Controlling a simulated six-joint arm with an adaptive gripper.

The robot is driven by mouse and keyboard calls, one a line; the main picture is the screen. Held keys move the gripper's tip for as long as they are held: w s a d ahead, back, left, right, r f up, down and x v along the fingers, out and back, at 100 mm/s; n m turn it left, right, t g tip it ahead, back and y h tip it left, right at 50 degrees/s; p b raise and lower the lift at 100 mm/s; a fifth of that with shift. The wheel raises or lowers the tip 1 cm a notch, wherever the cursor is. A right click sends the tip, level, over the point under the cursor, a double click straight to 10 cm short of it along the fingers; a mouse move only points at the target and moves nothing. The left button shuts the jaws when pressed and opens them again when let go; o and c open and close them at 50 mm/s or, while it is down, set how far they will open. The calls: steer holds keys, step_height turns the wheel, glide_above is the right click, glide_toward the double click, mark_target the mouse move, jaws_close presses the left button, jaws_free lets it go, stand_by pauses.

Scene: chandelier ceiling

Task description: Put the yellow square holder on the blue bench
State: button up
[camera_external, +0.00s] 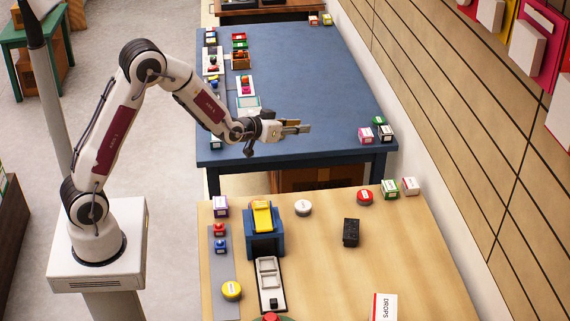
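A yellow piece (262,217) sits on top of a small dark-blue stand (265,241) on the wooden table; it is the only yellow holder-like thing I can make out, and its square shape is not clear from here. The large blue-topped bench (310,85) stands behind the wooden table. My gripper (303,127) is above the front part of the blue bench, pointing right, away from the yellow piece. Its fingers look close together, with a tan and grey edge. I cannot tell whether they are open or hold anything.

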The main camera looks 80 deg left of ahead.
steer(key=s+d+r+m+g+h, duration=0.1)
steer(key=s+d+r+h, duration=0.2)
steer(key=d, duration=0.4)
steer(key=s+d+r+m+h, duration=0.1)
steer(key=s+d+r+m, duration=0.1)
steer(key=s+d+r, duration=0.3)
steer(key=s+d+r+m+g+h, duration=0.1)
steer(key=s+d+r, duration=0.1)
steer(key=s+d, duration=0.45)
steer(key=s+d+m+g+h, duration=0.1)
steer(key=s+d, duration=0.4)
steer(key=s, duration=0.7)
steer(key=s+d+m+g+h, duration=0.1)
steer(key=s+d, duration=0.5)
steer(key=s, duration=0.6)
steer(key=shift+d+f+m+g, duration=0.25)
steer(key=shift+m+g, duration=0.35)
steer(key=shift+g, duration=0.5)
